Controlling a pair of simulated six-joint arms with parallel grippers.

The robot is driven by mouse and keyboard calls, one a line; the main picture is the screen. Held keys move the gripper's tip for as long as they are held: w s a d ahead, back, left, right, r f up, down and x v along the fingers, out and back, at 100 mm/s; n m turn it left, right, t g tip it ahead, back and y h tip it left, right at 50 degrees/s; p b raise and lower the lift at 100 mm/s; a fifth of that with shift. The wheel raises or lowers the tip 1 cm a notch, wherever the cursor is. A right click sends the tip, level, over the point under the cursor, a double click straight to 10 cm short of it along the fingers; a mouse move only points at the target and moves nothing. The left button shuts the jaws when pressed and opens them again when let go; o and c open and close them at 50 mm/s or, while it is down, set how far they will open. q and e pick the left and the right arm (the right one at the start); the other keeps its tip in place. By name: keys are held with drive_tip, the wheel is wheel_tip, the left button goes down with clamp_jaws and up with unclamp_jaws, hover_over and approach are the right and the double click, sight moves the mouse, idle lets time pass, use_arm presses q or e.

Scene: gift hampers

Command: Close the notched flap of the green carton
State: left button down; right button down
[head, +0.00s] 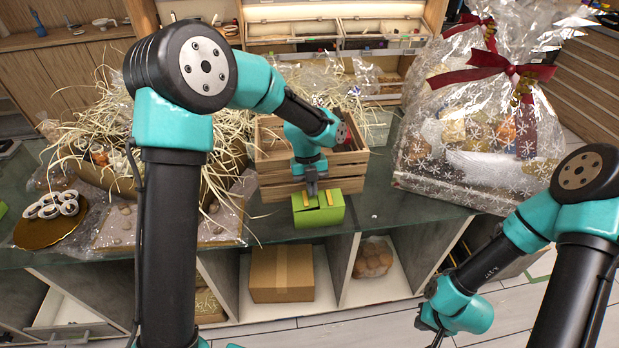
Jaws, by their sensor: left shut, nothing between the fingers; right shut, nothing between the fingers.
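The small green carton (320,218) stands on the glass counter near its front edge, in front of the wooden crate. Two narrow tan strips show on its top. My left gripper (312,190) points down at the top of the carton, its fingers shut and empty; I cannot tell whether they touch it. The gripper covers part of the carton's top, and I cannot make out the notch or how far the flap is folded. My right gripper (437,338) is low at the bottom right, away from the carton, shut and empty.
The slatted wooden crate (345,180) stands right behind the carton. A straw-filled hamper (120,185) is at the left, and a wrapped hamper with a red bow (470,150) at the right. The counter (400,205) is clear just right of the carton.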

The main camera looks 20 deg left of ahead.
use_arm(q)
drive_tip(key=shift+f, duration=0.3)
drive_tip(key=shift+w+d+f, duration=0.15)
drive_tip(key=shift+d+f, duration=0.15)
drive_tip(key=shift+f, duration=0.1)
drive_tip(key=shift+r, duration=0.2)
drive_tip(key=shift+r, duration=0.65)
